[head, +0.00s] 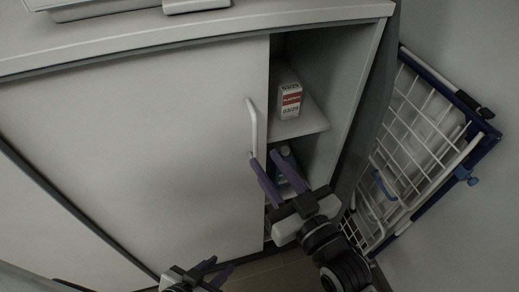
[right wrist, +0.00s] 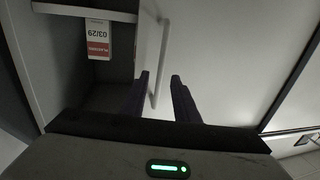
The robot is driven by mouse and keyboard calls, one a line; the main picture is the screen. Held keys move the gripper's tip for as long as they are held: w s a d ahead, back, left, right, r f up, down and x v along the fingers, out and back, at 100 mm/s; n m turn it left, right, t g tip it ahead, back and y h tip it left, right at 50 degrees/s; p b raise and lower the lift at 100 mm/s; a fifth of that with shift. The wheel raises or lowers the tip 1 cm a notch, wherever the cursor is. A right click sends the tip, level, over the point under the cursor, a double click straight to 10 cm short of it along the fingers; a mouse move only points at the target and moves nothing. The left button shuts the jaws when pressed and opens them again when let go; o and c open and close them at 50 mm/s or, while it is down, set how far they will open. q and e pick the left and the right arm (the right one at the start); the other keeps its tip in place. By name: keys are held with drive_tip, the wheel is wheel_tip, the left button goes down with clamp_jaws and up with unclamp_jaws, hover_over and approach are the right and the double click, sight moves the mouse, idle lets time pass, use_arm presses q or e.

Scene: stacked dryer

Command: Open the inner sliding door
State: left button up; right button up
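The pale sliding door (head: 140,140) covers most of the cabinet front in the head view. It also shows in the right wrist view (right wrist: 230,60). Its white bar handle (head: 252,125) is near its right edge, beside an open gap. My right gripper (head: 265,157) is open at the handle's lower end. In the right wrist view the handle (right wrist: 160,62) appears between the gripper's two dark fingers (right wrist: 160,78), closer to the left one; contact cannot be told. My left gripper (head: 213,268) is open and empty at the bottom of the head view, low in front of the door.
Behind the gap, a white and red carton (head: 290,101) stands on a shelf (head: 305,126); it also shows in the right wrist view (right wrist: 97,38). A bluish item is partly hidden below. A wire basket cart (head: 412,140) stands right of the cabinet.

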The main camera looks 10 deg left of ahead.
drive_tip(key=shift+v, duration=2.1)
